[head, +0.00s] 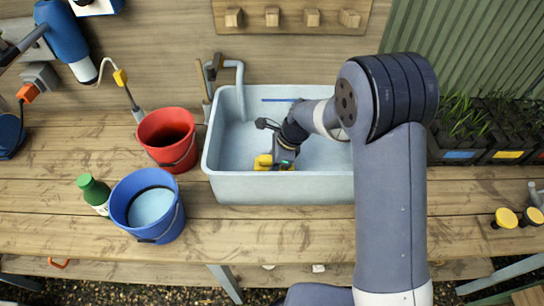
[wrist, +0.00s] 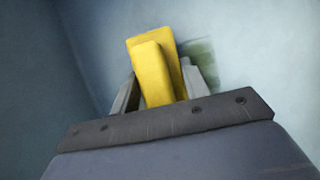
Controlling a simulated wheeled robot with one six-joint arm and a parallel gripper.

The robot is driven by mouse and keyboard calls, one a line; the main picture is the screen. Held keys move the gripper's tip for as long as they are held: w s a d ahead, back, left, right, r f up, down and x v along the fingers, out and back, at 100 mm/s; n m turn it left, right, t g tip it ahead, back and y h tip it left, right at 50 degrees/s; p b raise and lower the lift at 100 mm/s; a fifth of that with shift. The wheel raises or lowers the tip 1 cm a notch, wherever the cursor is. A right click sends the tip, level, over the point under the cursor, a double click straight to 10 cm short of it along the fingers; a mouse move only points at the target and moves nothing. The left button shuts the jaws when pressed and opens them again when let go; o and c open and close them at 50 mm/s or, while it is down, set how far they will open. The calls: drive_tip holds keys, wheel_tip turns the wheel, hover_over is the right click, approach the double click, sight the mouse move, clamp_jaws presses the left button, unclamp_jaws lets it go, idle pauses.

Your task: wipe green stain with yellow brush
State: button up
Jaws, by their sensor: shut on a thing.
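My gripper (wrist: 158,88) is shut on a yellow brush (wrist: 150,65), with one finger on each side of it. In the head view the yellow brush (head: 264,162) shows low inside the pale blue sink (head: 280,189), near the front wall. The green stain (wrist: 203,62) is a smudge on the pale sink surface, just right of the brush in the wrist view and partly hidden by the brush and a finger. I cannot tell whether the brush touches the surface. The stain is not visible in the head view.
A red bucket (head: 168,138) and a blue bucket (head: 148,206) with pale contents stand left of the sink. A green-capped bottle (head: 94,192) is beside the blue bucket. A tap (head: 240,75) rises at the sink's back left. Dark plant pots (head: 462,146) stand at right.

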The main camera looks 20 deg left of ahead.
sight(262, 139)
drive_tip(key=shift+s+d+f, duration=0.1)
drive_tip(key=shift+s, duration=0.2)
drive_tip(key=shift+s+a+p, duration=0.2)
drive_tip(key=shift+a+p, duration=0.15)
drive_tip(key=shift+a, duration=0.6)
drive_tip(key=shift+w+a+p, duration=0.25)
drive_tip(key=shift+w+a, duration=0.05)
drive_tip(key=shift+w, duration=0.7)
drive_tip(key=shift+w+a+p, duration=0.2)
drive_tip(key=shift+w+a, duration=0.15)
drive_tip(key=shift+w, duration=0.7)
drive_tip(key=shift+w+a+p, duration=0.25)
drive_tip(key=shift+w+a, duration=0.05)
drive_tip(key=shift+w, duration=0.7)
drive_tip(key=shift+w+a+p, duration=0.15)
drive_tip(key=shift+w+a, duration=0.1)
drive_tip(key=shift+w, duration=0.55)
drive_tip(key=shift+w+a+p, duration=0.15)
drive_tip(key=shift+w+a, duration=0.1)
drive_tip(key=shift+w, duration=0.55)
drive_tip(key=shift+w+a, duration=0.25)
drive_tip(key=shift+w, duration=0.55)
drive_tip(key=shift+w+a, duration=0.25)
drive_tip(key=shift+w, duration=0.5)
drive_tip(key=shift+r+p, duration=1.75)
drive_tip(key=shift+r, duration=1.3)
